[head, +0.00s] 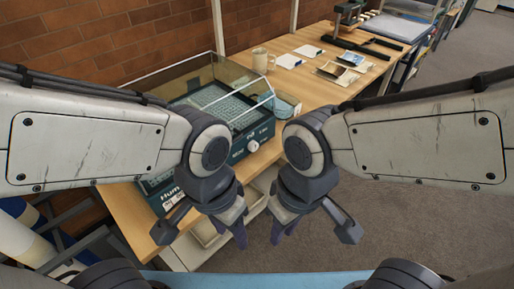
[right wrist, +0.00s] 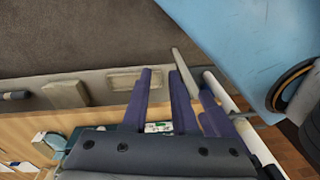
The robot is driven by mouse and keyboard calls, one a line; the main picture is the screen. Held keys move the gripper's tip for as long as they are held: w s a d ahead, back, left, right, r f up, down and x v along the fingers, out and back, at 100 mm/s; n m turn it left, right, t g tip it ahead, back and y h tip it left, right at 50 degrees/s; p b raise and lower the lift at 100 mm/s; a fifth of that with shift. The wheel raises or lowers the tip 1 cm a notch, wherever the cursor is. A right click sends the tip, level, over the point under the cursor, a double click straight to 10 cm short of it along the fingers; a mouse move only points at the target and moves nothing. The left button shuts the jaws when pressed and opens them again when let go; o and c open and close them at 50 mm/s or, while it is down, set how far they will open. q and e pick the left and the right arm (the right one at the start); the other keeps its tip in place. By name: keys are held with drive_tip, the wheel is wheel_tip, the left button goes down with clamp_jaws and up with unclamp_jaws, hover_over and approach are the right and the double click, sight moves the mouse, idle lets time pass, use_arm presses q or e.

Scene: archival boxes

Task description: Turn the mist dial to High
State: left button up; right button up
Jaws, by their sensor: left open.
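The mist dial (head: 253,146) is a round white knob on the front panel of a teal humidifying unit (head: 240,152) with a clear-walled chamber on top. Its setting and the small print around it are too small to read. My left gripper (head: 239,234) is open and points down in front of the unit, below and left of the dial. My right gripper (head: 282,231) also points down, below and right of the dial. The right wrist view shows its purple fingers (right wrist: 161,100) apart with nothing between them. Neither gripper touches the dial.
The wooden bench (head: 312,88) runs back along a brick wall. On it are a mug (head: 260,60), papers (head: 289,61) and small packets (head: 338,72). A pale bin (head: 205,235) is below the bench edge. Grey carpet (head: 400,225) lies open at right. My two grippers are close together.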

drive_tip(key=o, duration=0.6)
drive_tip(key=shift+t, duration=0.8)
drive_tip(key=w+f, duration=0.1)
drive_tip(key=w+f+b, duration=0.1)
drive_tip(key=w, duration=0.1)
drive_tip(key=w+f+b, duration=0.1)
drive_tip(key=w, duration=0.1)
drive_tip(key=shift+a+f, duration=0.1)
drive_tip(key=shift+f, duration=0.15)
drive_tip(key=shift+o, duration=0.2)
drive_tip(key=n+t+y+b, duration=0.4)
drive_tip(key=t+y+b, duration=0.75)
drive_tip(key=b, duration=0.65)
approach(256, 148)
drive_tip(key=x, duration=0.8)
drive_tip(key=shift+w+a+r, duration=0.1)
drive_tip(key=shift+w+a, duration=0.1)
drive_tip(key=shift+a, duration=0.15)
clamp_jaws()
